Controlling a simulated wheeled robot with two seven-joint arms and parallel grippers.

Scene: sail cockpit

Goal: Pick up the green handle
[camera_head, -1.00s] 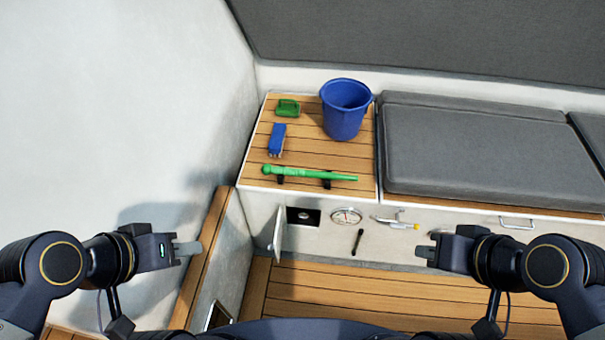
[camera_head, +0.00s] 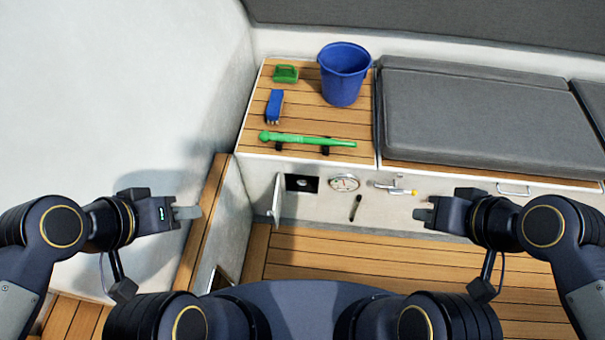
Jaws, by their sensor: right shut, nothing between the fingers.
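The green handle (camera_head: 310,140) is a long rod with a thicker left end. It lies roughly left to right across two small black rests near the front edge of the slatted wooden bench top (camera_head: 305,110). My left gripper (camera_head: 187,212) is to the left of the handle and nearer to me, beside the pale wall; its fingers are seen edge-on, so I cannot tell if they are apart. My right gripper (camera_head: 424,214) is shut and empty, in front of the bench face, to the right of the handle. Neither gripper touches the handle.
A grey cushion (camera_head: 480,115) fills the right of the bench. The bench face has an open hatch door (camera_head: 275,200), a gauge (camera_head: 344,183) and a lever (camera_head: 392,187).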

